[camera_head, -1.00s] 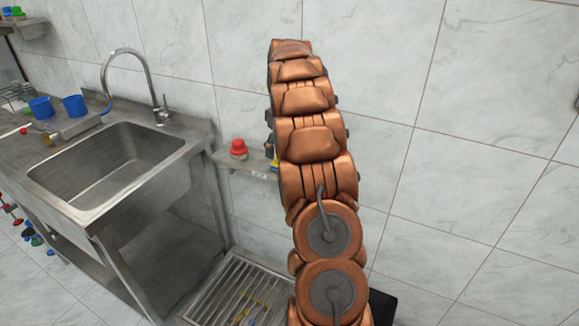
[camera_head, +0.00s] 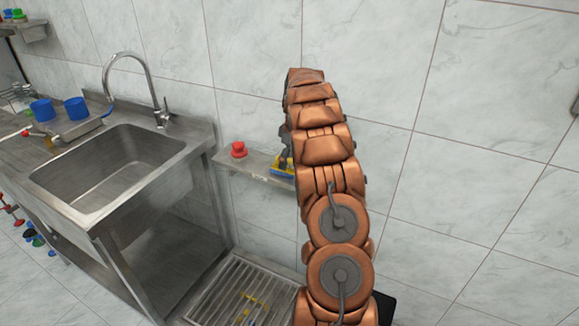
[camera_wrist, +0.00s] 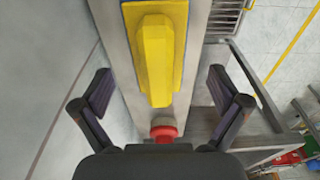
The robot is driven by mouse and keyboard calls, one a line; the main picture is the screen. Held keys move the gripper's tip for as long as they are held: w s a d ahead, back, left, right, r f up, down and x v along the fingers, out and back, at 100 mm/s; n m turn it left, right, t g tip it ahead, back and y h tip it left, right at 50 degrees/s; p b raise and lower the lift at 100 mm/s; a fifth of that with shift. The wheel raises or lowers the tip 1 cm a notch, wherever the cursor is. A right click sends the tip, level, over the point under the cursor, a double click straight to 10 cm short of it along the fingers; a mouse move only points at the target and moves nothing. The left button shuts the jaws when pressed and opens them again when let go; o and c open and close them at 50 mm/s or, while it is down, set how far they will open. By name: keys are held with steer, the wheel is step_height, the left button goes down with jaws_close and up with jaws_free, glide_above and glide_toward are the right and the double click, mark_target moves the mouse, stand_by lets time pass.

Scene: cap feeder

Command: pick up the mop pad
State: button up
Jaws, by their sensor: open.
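The mop pad (camera_wrist: 154,60) shows in the wrist view as a yellow block on a blue base, lying on a narrow metal wall shelf. In the head view a small blue and yellow part of the mop pad (camera_head: 282,168) shows beside my arm, which hides the rest. My gripper (camera_wrist: 157,88) is open in the wrist view, with one dark finger on each side of the shelf. The mop pad lies between and beyond the fingers, and nothing is held. I cannot tell the remaining distance to it.
A red object (camera_head: 239,150) sits on the wall shelf (camera_head: 258,170), left of the mop pad. A steel sink (camera_head: 110,165) stands at the left with blue cups (camera_head: 75,108) behind it. A floor grate (camera_head: 235,290) lies below the shelf. The tiled wall is close behind.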

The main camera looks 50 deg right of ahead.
mark_target(289, 159)
steer(key=f, duration=0.1)
steer(key=f+p, duration=0.1)
steer(key=f, duration=0.1)
steer(key=shift+w+f, duration=0.1)
steer(key=shift+w, duration=0.2)
steer(key=shift+c, duration=0.2)
steer(key=c, duration=1.3)
steer(key=shift+r+b, duration=1)
steer(key=shift+r, duration=0.85)
steer(key=shift+s+a+b, duration=0.2)
steer(key=shift+a+b, duration=0.15)
steer(key=shift+a, duration=0.85)
steer(key=a+b, duration=0.1)
steer(key=a, duration=0.3)
steer(key=s+a+r+b, duration=0.1)
steer(key=a, duration=0.4)
steer(key=s+a+b, duration=0.1)
steer(key=a, duration=0.3)
steer(key=shift+s+a+r+b, duration=0.1)
steer(key=shift+a+r+b, duration=0.1)
steer(key=shift+b, duration=0.15)
